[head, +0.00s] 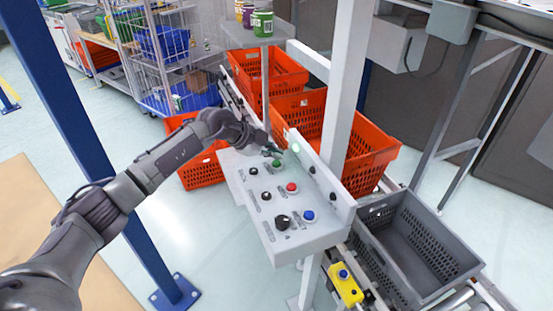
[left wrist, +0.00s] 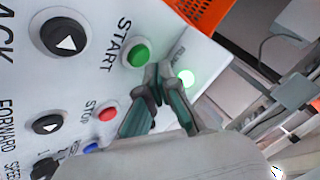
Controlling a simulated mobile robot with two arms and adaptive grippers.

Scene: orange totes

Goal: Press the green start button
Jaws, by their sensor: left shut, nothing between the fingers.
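The green start button (head: 277,163) sits at the far end of the white control panel (head: 290,240). In the left wrist view the green button (left wrist: 136,54) is beside the word START. My left gripper (head: 271,147) reaches in from the left and is shut and empty, its tips close to the button. In the left wrist view the tips of my left gripper (left wrist: 158,74) are just right of and below the button. I cannot tell whether they touch it. My right gripper is not in view.
The panel also carries a red stop button (head: 292,187), a blue button (head: 308,215) and black knobs (head: 282,222). A green lamp (left wrist: 186,77) glows on its upright back plate. Orange totes (head: 372,158) stand behind, and a grey tote (head: 425,245) is at the right.

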